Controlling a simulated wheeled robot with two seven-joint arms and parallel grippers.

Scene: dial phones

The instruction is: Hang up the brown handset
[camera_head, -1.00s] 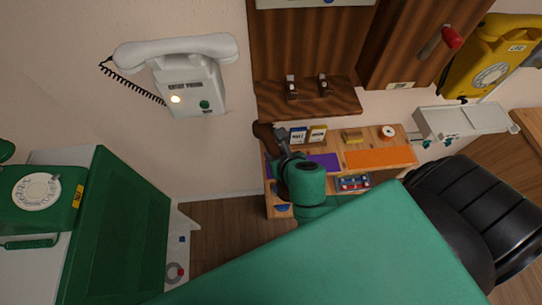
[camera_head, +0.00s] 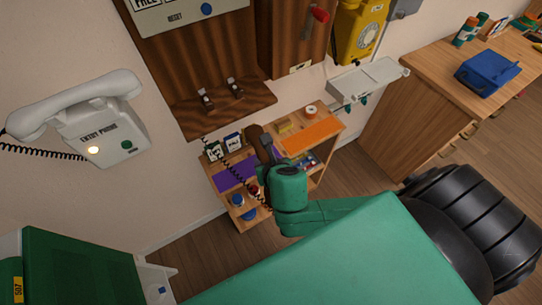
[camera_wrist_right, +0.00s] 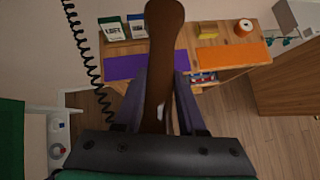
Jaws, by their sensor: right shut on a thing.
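The brown handset (camera_head: 254,136) is held upright-ish in my right gripper (camera_head: 268,155), over the small shelf and below the wooden wall panel. In the right wrist view the brown handset (camera_wrist_right: 163,45) rises between the fingers of my right gripper (camera_wrist_right: 160,98), which is shut on it. Its lower end is hidden. A black coiled cord (camera_wrist_right: 84,50) hangs to the left of it. The wooden panel's ledge (camera_head: 222,112) carries two metal cradle hooks (camera_head: 206,98) (camera_head: 235,87), both bare and apart from the handset. My left gripper is not in view.
A white entry phone (camera_head: 105,130) hangs at left, a yellow dial phone (camera_head: 360,35) at top. The shelf below holds purple (camera_head: 236,175) and orange (camera_head: 313,134) mats and small items. A grey-white wall box (camera_head: 368,80) stands right of the panel. Wall before the ledge looks clear.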

